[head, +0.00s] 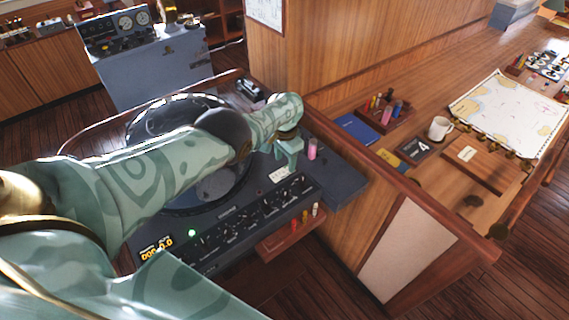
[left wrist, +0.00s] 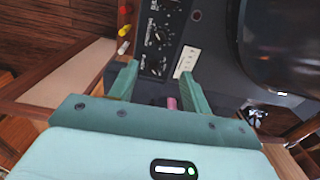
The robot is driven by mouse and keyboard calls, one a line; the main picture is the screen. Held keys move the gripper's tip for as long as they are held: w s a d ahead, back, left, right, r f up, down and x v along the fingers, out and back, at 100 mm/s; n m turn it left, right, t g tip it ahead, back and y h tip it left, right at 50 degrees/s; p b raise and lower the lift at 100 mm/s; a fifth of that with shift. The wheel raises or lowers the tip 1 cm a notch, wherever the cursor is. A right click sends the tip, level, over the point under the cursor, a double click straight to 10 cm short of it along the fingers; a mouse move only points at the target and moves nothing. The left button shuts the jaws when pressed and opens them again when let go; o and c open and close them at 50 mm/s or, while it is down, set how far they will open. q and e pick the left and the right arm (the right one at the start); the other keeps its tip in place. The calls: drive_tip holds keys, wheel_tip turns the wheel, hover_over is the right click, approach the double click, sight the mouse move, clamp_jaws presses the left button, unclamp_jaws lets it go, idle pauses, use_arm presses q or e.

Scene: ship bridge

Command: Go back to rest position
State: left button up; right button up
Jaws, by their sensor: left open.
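My left arm reaches from the left across the dark console in the head view. Its teal gripper (head: 287,163) hangs fingers-down over the console's right part, open. A small pink cylinder (head: 312,148) stands upright just to the right of the gripper in the head view. In the left wrist view the two fingers are spread apart, and the pink cylinder (left wrist: 171,103) shows between their bases, partly hidden by the gripper body. The cylinder does not look gripped. My right gripper is not in view.
The console (head: 345,190) has a round screen, knobs and a small shelf (head: 292,235) with coloured pegs. A wooden partition (head: 400,190) borders it on the right. Beyond are a chart (head: 515,110), a white mug (head: 438,128), a blue book (head: 357,129) and a peg holder (head: 384,117).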

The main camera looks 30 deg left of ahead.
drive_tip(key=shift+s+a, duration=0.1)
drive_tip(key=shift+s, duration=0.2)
